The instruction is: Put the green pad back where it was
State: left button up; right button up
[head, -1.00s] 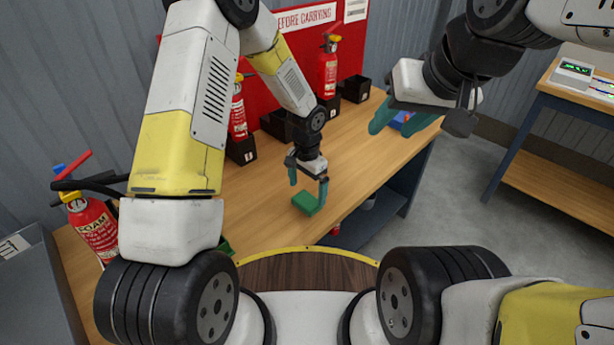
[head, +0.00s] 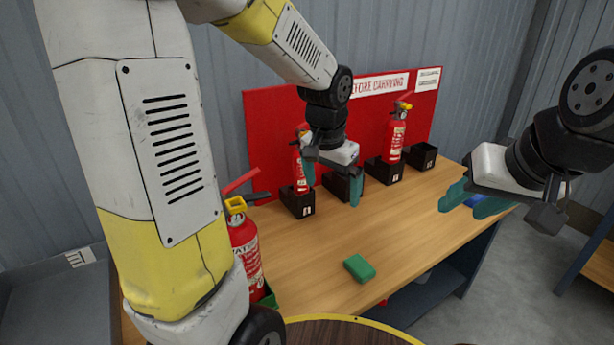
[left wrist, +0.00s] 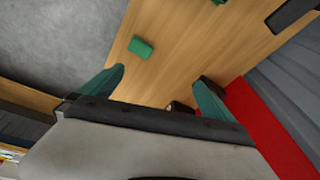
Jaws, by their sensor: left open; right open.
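The green pad (head: 359,268) lies flat on the wooden table near its front edge. It also shows in the left wrist view (left wrist: 141,48), apart from the fingers. My left gripper (head: 333,183) is open and empty. It is above the table, farther back than the pad, in front of the black boxes. Its two teal fingers also show in the left wrist view (left wrist: 158,85) with a wide gap. My right gripper (head: 470,200) is open and empty over the table's right end, well away from the pad.
Red extinguishers stand in black boxes at the back, one behind my left gripper (head: 298,172) and one farther right (head: 396,138). Another black box (head: 424,156) is empty. A third extinguisher (head: 246,252) stands at the left in a green holder. The table around the pad is clear.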

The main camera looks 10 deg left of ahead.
pick_arm(q)
jog(key=s+a+r+n+t, duration=0.1)
jog(key=s+a+r+n, duration=0.1)
jog(key=s+r, duration=0.2)
jog(key=s+a+r+n+t+h, duration=0.1)
jog(key=s+r, duration=0.4)
jog(key=s, duration=0.6)
jog(key=shift+a+r+n+t+h, duration=0.2)
jog(key=shift+a+n+t+h, duration=0.1)
jog(key=shift+a+n+t, duration=0.65)
jog(key=shift+a+m, duration=0.15)
jog(key=shift+m, duration=0.1)
